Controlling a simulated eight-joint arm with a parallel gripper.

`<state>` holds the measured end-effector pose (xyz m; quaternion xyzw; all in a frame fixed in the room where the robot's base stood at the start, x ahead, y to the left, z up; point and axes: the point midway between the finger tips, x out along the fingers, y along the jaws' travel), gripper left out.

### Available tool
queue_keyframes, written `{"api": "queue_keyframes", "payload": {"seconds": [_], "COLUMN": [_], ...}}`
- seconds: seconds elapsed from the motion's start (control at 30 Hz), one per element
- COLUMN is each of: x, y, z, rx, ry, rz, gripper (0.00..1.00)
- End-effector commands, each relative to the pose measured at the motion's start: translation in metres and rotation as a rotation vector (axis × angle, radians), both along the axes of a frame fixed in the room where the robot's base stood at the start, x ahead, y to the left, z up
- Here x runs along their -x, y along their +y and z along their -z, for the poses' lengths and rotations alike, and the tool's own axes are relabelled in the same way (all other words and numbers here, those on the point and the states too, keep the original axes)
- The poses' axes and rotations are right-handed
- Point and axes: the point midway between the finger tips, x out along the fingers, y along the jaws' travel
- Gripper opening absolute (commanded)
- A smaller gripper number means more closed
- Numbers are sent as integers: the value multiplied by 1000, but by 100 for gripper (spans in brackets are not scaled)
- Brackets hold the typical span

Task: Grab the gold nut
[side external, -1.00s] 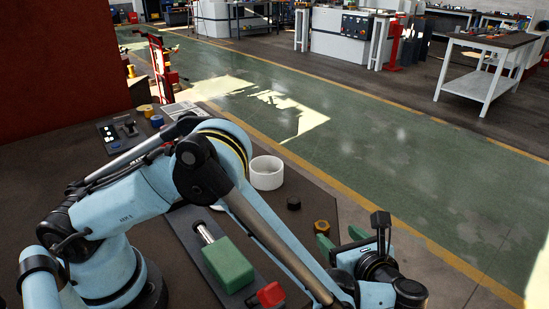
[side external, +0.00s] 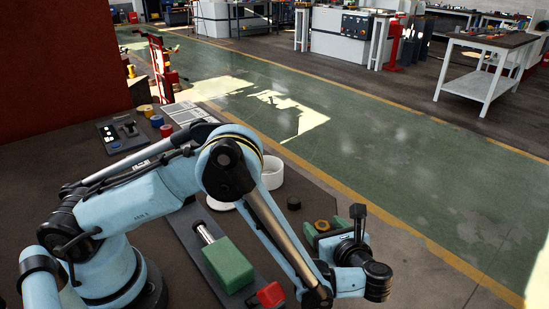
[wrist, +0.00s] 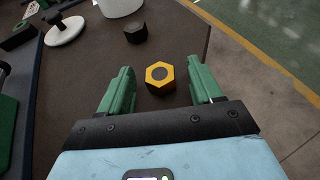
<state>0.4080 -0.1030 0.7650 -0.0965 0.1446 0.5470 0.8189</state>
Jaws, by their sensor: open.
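The gold nut (wrist: 160,76) is a hexagonal ring with a dark centre, lying on the brown bench top. In the wrist view it sits between the two green fingers of my gripper (wrist: 161,90), closer to the right finger, with a gap on its left. My gripper is open and holds nothing. In the side view the gold nut (side external: 322,226) shows just behind my gripper (side external: 327,237), partly hidden by its green fingers. I cannot tell exactly how high the fingers are above the bench.
A black nut (wrist: 136,34) lies beyond the gold one. A white cup (side external: 271,173) stands farther back. A green block (side external: 229,263) and a red part (side external: 269,294) are on a vise-like fixture left of my gripper. The bench's right edge is close.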

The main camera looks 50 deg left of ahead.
Motion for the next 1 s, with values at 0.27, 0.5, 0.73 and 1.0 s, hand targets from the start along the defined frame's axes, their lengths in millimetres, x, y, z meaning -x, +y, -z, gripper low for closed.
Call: {"api": "queue_keyframes", "payload": {"seconds": [0.27,0.5,0.73,1.0], "x": [0,0,0,0], "y": [0,-1,-1,-1], "z": [0,0,-2,-20], "rx": [0,0,0,0], "ry": [0,0,0,0], "rz": [0,0,0,0], "gripper": [29,1,1,0]}}
